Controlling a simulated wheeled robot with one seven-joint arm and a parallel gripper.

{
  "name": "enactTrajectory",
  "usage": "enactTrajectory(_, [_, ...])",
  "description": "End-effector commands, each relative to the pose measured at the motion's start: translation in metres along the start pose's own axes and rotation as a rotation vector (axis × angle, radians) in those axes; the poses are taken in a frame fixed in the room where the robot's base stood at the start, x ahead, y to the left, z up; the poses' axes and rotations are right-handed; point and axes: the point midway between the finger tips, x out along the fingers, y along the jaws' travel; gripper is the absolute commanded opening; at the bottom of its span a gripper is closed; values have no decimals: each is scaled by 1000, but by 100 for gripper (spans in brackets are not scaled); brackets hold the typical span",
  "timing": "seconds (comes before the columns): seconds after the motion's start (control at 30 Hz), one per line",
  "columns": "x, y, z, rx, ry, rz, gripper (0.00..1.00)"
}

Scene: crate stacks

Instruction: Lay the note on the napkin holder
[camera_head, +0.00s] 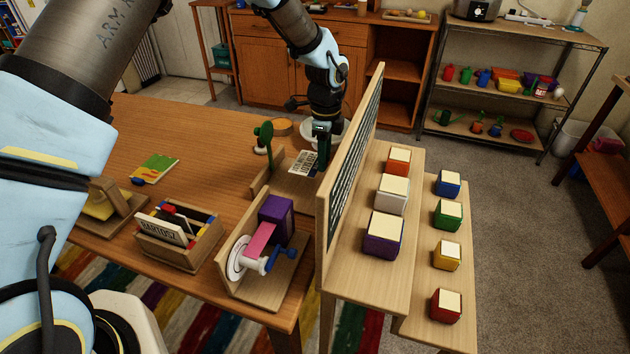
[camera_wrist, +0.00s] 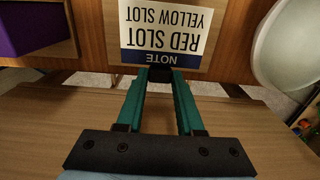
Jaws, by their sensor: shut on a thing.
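My gripper (camera_head: 321,150) is over the back right of the table, beside the tall slotted board. In the wrist view its fingertips (camera_wrist: 160,72) are shut on the blue edge of the note (camera_wrist: 165,30). The note is a white card with a blue "NOTE" band and the words "RED SLOT" and "YELLOW SLOT". It also shows in the head view (camera_head: 303,163), beside the fingers and above a wooden stand. A wooden holder with something yellow in it (camera_head: 128,209), which looks like the napkin holder, stands at the table's left, partly hidden by my arm.
A wooden box (camera_head: 205,247) of cards and a stand with a purple block (camera_head: 278,217) line the front edge. The tall board (camera_head: 351,160) rises right of my gripper. A green-yellow booklet (camera_head: 156,168) lies at left. The table's middle is clear.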

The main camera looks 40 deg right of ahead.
Motion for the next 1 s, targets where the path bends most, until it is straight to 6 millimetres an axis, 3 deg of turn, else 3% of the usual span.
enactTrajectory(0.53, [68, 0, 0, 1, 0, 1, 0])
enactTrajectory(0.97, [78, 0, 0, 0, 0, -1, 0])
enactTrajectory(1.0, [76, 0, 0, 0, 0, -1, 39])
